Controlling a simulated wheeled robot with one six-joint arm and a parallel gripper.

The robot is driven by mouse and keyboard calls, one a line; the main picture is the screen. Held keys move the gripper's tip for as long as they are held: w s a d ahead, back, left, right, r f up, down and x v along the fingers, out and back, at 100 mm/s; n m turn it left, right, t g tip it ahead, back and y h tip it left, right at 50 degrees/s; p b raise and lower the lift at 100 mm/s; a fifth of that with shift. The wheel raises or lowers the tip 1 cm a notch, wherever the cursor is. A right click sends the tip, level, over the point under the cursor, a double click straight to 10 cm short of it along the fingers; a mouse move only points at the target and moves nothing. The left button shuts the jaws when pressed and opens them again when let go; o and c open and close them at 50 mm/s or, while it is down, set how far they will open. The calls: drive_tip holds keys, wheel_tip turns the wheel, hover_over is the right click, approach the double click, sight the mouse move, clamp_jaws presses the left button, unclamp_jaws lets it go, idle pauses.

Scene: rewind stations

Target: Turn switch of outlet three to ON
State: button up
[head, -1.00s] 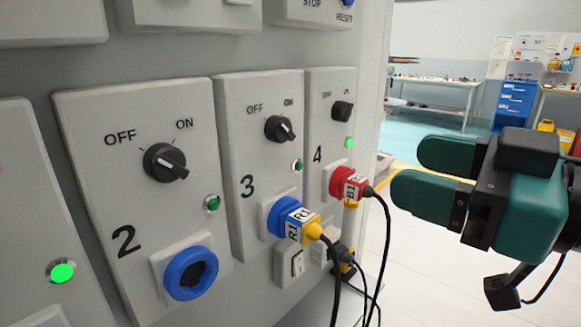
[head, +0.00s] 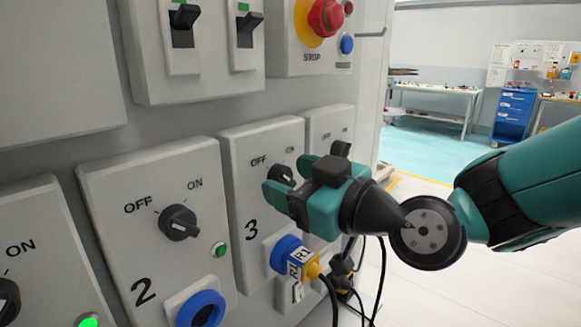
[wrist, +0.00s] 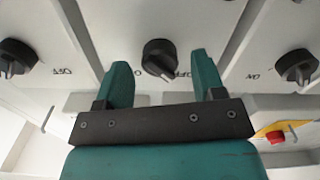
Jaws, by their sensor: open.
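The black rotary switch of outlet three (head: 281,173) sits on the light grey panel marked 3 (head: 244,185), below its OFF and ON labels. My gripper (head: 288,180) is open at that switch, its fingers hiding part of the knob and the panel. In the wrist view the switch (wrist: 159,56) lies between the two open green fingers (wrist: 162,82), with a gap on each side, a little beyond the tips. I cannot clearly tell which label the knob points to. The blue socket of outlet three (head: 282,254) holds a plug labelled R1 (head: 303,262).
Panel 2 (head: 148,266), with its own switch (head: 178,222), stands to the left. Panel 4 (head: 325,124) is to the right, partly behind my gripper. Breaker switches (head: 184,25) and a red STOP button (head: 325,17) are above. Black cables (head: 382,280) hang below. Open floor lies right.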

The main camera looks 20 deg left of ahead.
drive_tip(key=shift+w+a, duration=0.1)
drive_tip(key=shift+a, duration=0.2)
drive_tip(key=c, duration=0.9)
